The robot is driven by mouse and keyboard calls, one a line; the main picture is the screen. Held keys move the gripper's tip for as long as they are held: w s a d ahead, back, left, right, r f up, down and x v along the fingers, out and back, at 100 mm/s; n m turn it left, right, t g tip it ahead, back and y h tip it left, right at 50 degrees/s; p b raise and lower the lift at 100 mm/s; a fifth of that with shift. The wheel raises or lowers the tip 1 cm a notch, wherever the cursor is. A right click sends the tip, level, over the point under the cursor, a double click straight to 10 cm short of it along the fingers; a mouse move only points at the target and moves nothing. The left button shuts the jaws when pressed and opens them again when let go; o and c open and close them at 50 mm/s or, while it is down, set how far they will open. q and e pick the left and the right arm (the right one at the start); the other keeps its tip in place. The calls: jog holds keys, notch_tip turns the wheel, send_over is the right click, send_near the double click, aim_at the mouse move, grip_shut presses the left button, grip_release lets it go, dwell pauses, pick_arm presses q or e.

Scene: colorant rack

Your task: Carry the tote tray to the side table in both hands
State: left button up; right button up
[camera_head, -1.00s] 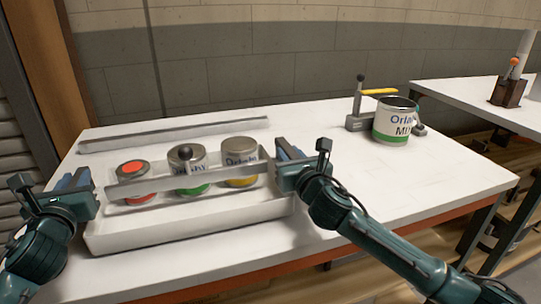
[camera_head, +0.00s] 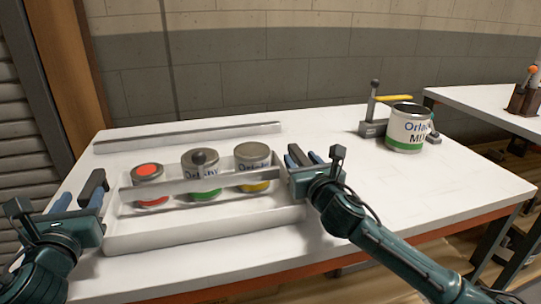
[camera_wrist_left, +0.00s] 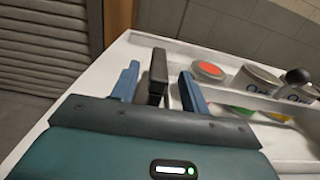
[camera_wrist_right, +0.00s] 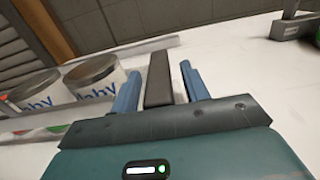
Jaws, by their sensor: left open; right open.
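My left gripper (camera_head: 80,199) is open at the tray's left end. In the left wrist view, a dark upright handle (camera_wrist_left: 158,78) stands between its spread fingers. My right gripper (camera_head: 304,157) is open at the right end. Another dark handle (camera_wrist_right: 158,80) stands between its fingers in the right wrist view.
A grey rail (camera_head: 190,136) lies behind the tray. A labelled green-banded can (camera_head: 408,133) stands by a lever device (camera_head: 373,122) at the back right. The white table (camera_head: 425,190) is clear right of the tray. A second table (camera_head: 480,105) stands beyond, at right.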

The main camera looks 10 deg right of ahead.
pick_arm(q)
jog(key=s, duration=0.5)
jog(key=shift+s, duration=0.4)
pick_arm(e)
jog(key=s, duration=1.2)
jog(key=shift+d, duration=0.2)
